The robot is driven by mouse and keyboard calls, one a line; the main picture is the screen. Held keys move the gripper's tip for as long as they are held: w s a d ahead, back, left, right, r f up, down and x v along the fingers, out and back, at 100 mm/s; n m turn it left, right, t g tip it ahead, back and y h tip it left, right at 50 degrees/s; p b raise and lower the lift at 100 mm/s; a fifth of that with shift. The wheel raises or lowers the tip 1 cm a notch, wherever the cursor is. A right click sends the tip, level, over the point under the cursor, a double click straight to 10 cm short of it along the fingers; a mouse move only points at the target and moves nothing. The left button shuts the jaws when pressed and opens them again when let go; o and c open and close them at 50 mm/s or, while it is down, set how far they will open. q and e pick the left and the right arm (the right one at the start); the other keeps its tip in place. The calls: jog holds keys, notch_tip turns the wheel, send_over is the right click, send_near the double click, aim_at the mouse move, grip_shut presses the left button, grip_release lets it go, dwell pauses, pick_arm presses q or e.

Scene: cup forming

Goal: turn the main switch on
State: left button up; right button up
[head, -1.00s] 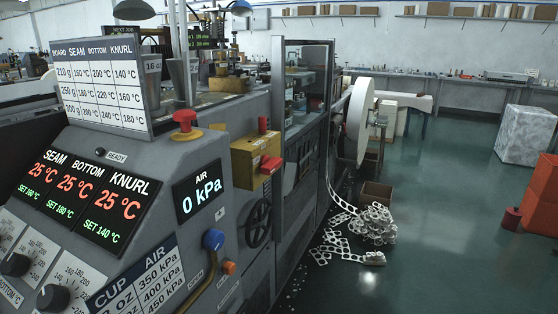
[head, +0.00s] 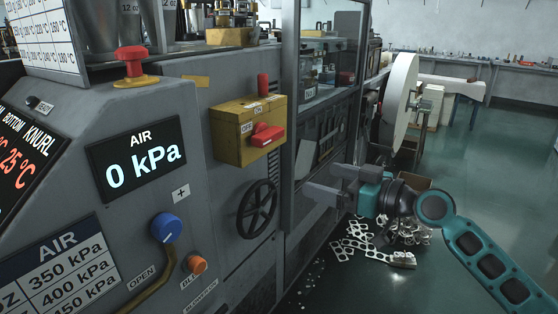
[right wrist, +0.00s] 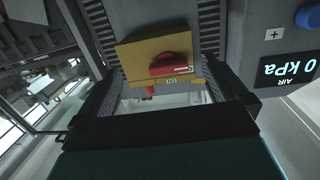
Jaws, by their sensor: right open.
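The main switch is a yellow box (head: 228,137) on the front of the grey machine, with a red handle (head: 266,134) on its face. The handle lies roughly sideways, with an OFF label at its left and an ON label above. In the right wrist view the yellow box (right wrist: 131,62) and red handle (right wrist: 170,64) appear upside down, framed between my fingers. My right gripper (head: 322,181) is open and empty, to the right of and below the box, apart from it. My left gripper is not in view.
A red mushroom button (head: 131,57) stands on the ledge left of the box. A black handwheel (head: 257,208) sits below it, and a blue knob (head: 166,228) and orange button (head: 197,265) are lower left. The air display (head: 140,165) reads 0 kPa. Scrap strips (head: 365,245) lie on the floor.

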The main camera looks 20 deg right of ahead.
jog(key=n+y, duration=0.1)
send_near(274, 138)
jog(key=p+x, duration=0.1)
jog(key=x, duration=0.7)
jog(key=shift+w+a+p, duration=0.15)
jog(key=shift+w+p, duration=0.15)
jog(key=shift+w, duration=0.05)
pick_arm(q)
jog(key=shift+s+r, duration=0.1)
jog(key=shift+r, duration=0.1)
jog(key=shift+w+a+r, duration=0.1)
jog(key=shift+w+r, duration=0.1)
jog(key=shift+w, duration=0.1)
pick_arm(e)
jog(key=c, duration=0.7)
